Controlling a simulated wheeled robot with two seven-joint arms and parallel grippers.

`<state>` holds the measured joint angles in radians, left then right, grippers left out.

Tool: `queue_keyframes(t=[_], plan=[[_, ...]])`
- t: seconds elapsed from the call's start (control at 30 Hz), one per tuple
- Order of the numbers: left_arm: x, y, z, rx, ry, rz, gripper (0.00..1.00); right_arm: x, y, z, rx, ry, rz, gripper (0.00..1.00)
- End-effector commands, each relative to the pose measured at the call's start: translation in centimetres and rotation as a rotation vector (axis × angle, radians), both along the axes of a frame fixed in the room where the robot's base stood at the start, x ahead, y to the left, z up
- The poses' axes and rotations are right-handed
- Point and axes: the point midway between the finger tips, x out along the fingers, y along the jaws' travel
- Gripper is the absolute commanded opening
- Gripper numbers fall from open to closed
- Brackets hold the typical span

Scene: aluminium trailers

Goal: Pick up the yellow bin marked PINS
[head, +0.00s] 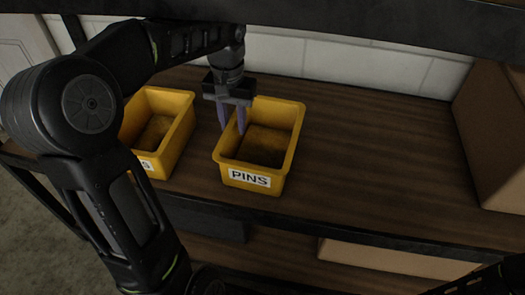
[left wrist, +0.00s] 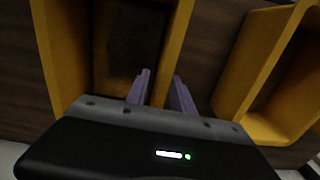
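The yellow bin marked PINS (head: 250,179) stands upright on the wooden shelf, its white label facing me. My left gripper (head: 232,122) points down at the bin's left wall. One finger is outside that wall and the other is inside the bin. In the left wrist view, the two fingers (left wrist: 160,92) stand apart on either side of the yellow wall (left wrist: 173,50), with a gap visible, so the gripper looks open. The lower fingertips are partly hidden. My right gripper is not in view.
A second yellow bin (head: 185,130) stands close by on the left, its label mostly hidden behind my left arm. A cardboard box (head: 494,135) is at the right end. The wooden shelf (head: 370,150) between is clear. A dark upper shelf edge (head: 400,20) runs overhead.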

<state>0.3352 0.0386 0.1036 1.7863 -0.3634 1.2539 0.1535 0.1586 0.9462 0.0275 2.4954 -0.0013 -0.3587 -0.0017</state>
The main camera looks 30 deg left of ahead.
Motion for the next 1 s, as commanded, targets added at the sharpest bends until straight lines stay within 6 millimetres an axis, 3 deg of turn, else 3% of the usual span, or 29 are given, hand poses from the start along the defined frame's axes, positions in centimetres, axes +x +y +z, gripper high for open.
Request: queue_keyframes(t=[0.17, 0.4, 0.77, 1.0], plan=[[0.0, 0.0, -0.4, 0.000, 0.001, 0.000, 0.29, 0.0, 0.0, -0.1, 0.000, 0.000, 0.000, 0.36], [0.0, 0.0, -2.6, 0.000, 0.001, 0.001, 0.29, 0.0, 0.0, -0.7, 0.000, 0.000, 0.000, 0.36], [0.0, 0.0, -3.1, 0.000, 0.000, 0.001, 0.29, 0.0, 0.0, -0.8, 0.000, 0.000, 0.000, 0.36], [0.1, -0.1, -6.4, -0.002, 0.003, 0.001, 0.29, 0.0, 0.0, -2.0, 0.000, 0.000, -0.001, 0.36]])
